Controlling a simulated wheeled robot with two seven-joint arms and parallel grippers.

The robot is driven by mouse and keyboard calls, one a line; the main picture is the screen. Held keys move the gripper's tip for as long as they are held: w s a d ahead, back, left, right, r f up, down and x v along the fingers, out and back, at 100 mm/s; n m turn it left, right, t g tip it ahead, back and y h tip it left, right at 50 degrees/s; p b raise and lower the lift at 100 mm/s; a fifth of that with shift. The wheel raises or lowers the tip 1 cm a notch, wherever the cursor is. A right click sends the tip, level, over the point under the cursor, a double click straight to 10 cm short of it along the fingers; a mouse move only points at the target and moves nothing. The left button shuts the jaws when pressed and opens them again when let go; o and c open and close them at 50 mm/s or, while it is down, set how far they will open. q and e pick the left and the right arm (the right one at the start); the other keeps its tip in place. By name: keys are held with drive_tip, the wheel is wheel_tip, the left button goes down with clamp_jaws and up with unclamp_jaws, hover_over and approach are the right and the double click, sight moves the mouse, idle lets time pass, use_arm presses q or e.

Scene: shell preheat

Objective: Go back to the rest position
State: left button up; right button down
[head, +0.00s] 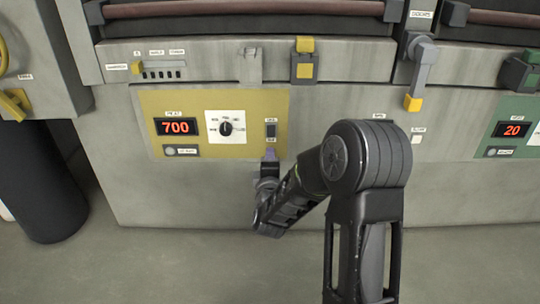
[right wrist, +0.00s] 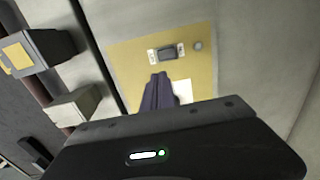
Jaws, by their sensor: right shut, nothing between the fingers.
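My right gripper (head: 270,155) is up at the lower right edge of the yellow control panel (head: 215,104), just below a small dark rocker switch (head: 271,131). In the right wrist view, the purple fingers (right wrist: 158,92) are shut and empty, with the switch (right wrist: 168,52) beyond them. I cannot tell whether the fingertips touch the panel. The panel carries a red display (head: 178,127) reading 700 and a black knob (head: 226,128) on a white plate. My left gripper is not in view.
Above the panel are a yellow-marked latch block (head: 304,60) and a grey lever (head: 420,70) with a yellow tip. A green panel (head: 512,125) showing 20 is at the right. A dark cylinder (head: 40,180) stands at the left. The floor (head: 180,270) in front is clear.

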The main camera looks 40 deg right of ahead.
drive_tip(key=shift+s, duration=0.1)
idle(0.6)
drive_tip(key=s+a+f+m+g+y, duration=0.35)
drive_tip(key=a+f+m+y, duration=0.6)
drive_tip(key=a+f, duration=0.9)
drive_tip(key=s+a+f+m+g+y, duration=0.1)
drive_tip(key=s+a+f+g+y, duration=0.3)
drive_tip(key=s+a+f, duration=0.65)
drive_tip(key=s+a+f+m+g+y, duration=0.15)
drive_tip(key=s+a+f+g, duration=0.55)
drive_tip(key=s, duration=0.7)
wheel_tip(320, 180, up, 22)
drive_tip(key=s+a+t+p, duration=0.1)
drive_tip(key=a+p, duration=0.1)
drive_tip(key=p, duration=2)
drive_tip(key=shift+s, duration=0.15)
